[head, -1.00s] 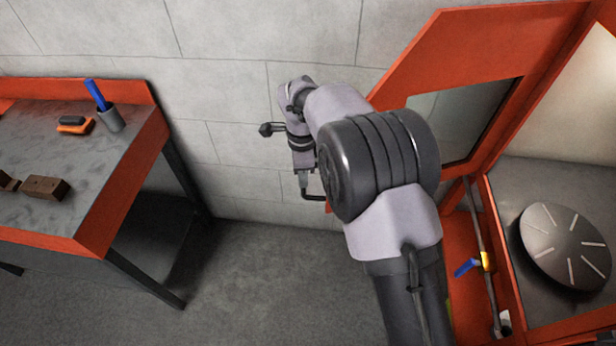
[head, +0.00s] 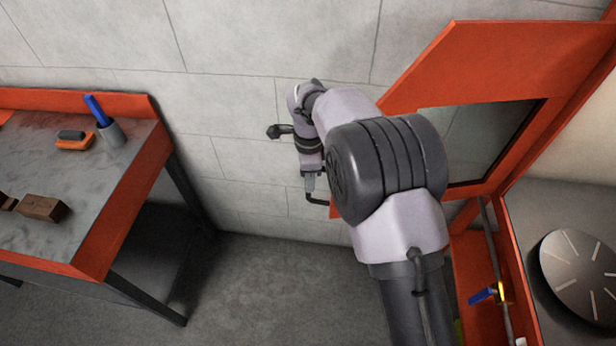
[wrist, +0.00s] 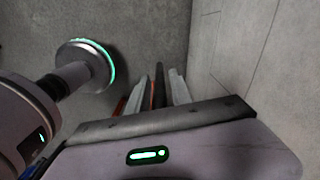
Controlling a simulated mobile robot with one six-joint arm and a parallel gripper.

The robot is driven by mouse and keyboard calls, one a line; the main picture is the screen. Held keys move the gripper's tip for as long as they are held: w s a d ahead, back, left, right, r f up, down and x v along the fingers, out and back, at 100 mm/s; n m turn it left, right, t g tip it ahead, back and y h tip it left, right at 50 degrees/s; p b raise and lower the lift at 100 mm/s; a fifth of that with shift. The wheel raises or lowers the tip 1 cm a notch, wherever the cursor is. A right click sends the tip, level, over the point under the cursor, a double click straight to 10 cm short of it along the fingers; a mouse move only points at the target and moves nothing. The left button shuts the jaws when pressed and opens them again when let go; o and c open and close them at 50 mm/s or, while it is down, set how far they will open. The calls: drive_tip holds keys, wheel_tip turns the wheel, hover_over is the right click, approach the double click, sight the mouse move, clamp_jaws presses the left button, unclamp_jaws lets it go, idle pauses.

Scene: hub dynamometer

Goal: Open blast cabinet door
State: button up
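The blast cabinet door (head: 484,62) is an orange panel with a window, at the right of the head view. It stands swung out from the cabinet (head: 512,262), whose inside shows at the right edge. My gripper (wrist: 158,88) shows in the wrist view as two pale fingers with a dark upright bar between them and an orange strip to the left. Whether the fingers touch the bar is not clear. In the head view my wrist is beside the door's left edge, near a dark hooked piece (head: 319,200). My arm hides part of the door, and my fingertips are hard to make out there.
An orange-edged workbench (head: 112,222) stands at the left, with a cup (head: 112,134), an orange-and-black item (head: 74,140) and a brown block (head: 42,208). A grey wall (head: 235,90) is behind my arm. Floor (head: 250,290) is clear between bench and cabinet. A round slotted plate (head: 585,275) is inside the cabinet.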

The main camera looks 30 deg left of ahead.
drive_tip(key=shift+o, duration=0.5)
drive_tip(key=shift+a+r, duration=0.1)
wheel_tip(320, 180, up, 17)
drive_tip(key=p, duration=0.5)
drive_tip(key=shift+r+p, duration=0.15)
drive_tip(key=shift+p, duration=0.2)
drive_tip(key=s+d+r+n+t+y+b, duration=0.1)
drive_tip(key=d+r, duration=0.3)
drive_tip(key=d, duration=0.5)
drive_tip(key=s+d+r+n+t+y+b, duration=0.15)
drive_tip(key=d+r, duration=0.25)
drive_tip(key=d, duration=0.5)
drive_tip(key=d+r+n+b, duration=0.15)
drive_tip(key=d+r, duration=0.25)
drive_tip(key=d, duration=0.4)
drive_tip(key=s+d+f+n+t+b, duration=0.1)
drive_tip(key=s+d+f, duration=0.2)
drive_tip(key=s+d, duration=0.3)
drive_tip(key=s+d+f+n+t+b, duration=0.1)
drive_tip(key=s+d+f+t, duration=0.1)
drive_tip(key=s+d, duration=0.5)
drive_tip(key=shift+s+f, duration=0.6)
drive_tip(key=shift+s, duration=0.15)
